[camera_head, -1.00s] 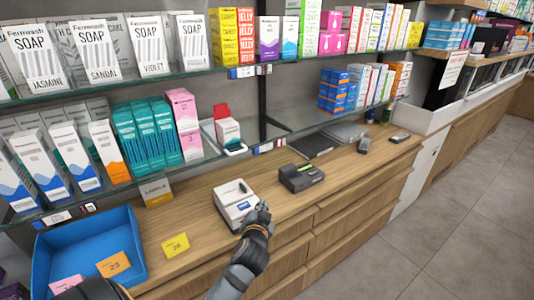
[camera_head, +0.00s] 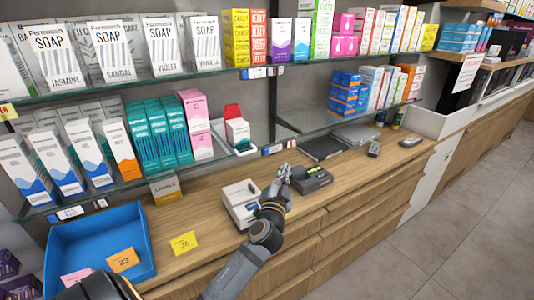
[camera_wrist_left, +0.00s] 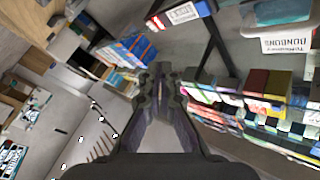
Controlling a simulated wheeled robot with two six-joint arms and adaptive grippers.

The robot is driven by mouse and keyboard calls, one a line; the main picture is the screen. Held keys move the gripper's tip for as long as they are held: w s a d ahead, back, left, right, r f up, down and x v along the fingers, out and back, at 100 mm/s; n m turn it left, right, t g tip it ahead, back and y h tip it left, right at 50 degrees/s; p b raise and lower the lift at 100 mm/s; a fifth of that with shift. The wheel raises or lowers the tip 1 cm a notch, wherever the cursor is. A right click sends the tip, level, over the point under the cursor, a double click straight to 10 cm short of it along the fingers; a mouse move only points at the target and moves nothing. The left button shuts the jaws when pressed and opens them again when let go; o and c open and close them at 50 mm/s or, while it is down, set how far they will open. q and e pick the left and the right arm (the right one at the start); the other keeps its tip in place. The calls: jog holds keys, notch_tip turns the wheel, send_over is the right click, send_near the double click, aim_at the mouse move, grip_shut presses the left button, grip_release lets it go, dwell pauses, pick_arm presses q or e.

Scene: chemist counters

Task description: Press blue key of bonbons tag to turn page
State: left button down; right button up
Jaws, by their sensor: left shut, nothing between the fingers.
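My left gripper (camera_head: 284,174) is shut and empty, held above the counter between a white device and a dark device. In the left wrist view its fingers (camera_wrist_left: 163,85) are together and touch nothing. Shelf-edge tags with small blue parts show at the upper shelf (camera_head: 256,72), the lower shelf (camera_head: 278,147) and the lower left (camera_head: 82,209). Their print is too small to read. My right gripper is out of view.
The white device (camera_head: 240,198) and dark device (camera_head: 312,180) stand on the wooden counter (camera_head: 340,190). A blue tray (camera_head: 130,220) is at the left, with a yellow card (camera_head: 184,243) beside it. Glass shelves full of boxes overhang the counter's back.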

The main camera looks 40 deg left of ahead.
aim_at(266, 152)
pick_arm(q)
jog(key=w+a, duration=0.3)
jog(key=a, duration=0.4)
jog(key=shift+b, duration=0.3)
jog(key=shift+s, duration=0.1)
dwell(0.9)
jog(key=shift+a, duration=0.15)
jog(key=shift+w+a, duration=0.2)
jog(key=shift+a, duration=0.05)
